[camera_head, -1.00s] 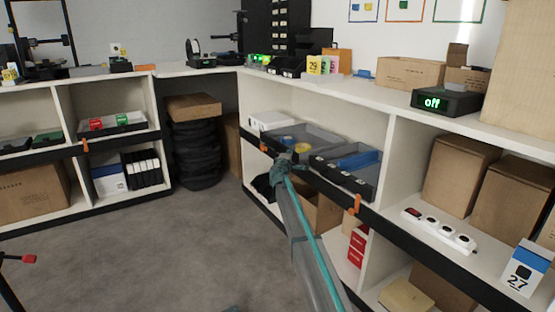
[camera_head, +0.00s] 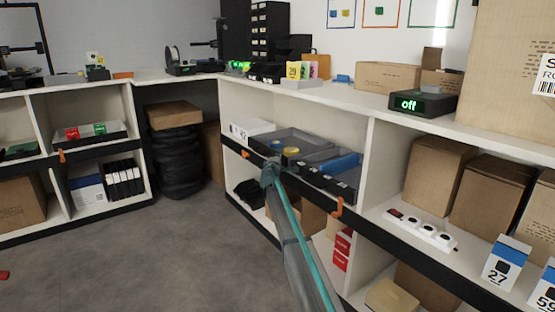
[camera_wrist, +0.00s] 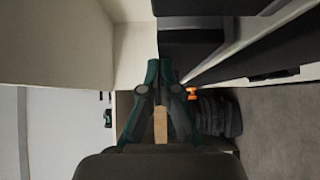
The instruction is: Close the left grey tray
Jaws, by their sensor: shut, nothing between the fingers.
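The left grey tray (camera_head: 308,139) is on the upper shelf of the right-hand unit in the head view. A round yellow item (camera_head: 291,151) lies in it near the front. My gripper (camera_head: 269,172) is at the front of this tray, close to the shelf edge; I cannot tell whether it touches. Its fingers are shut with nothing between them, as the wrist view shows (camera_wrist: 160,68). My gripper and arm hide part of the tray's front. A second grey tray (camera_head: 318,182) with blue items stands just to the right.
A white box (camera_head: 250,129) stands left of the tray. Orange clips (camera_head: 338,208) stick out from the black shelf edge. A divider panel (camera_head: 364,150) bounds the compartment on the right.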

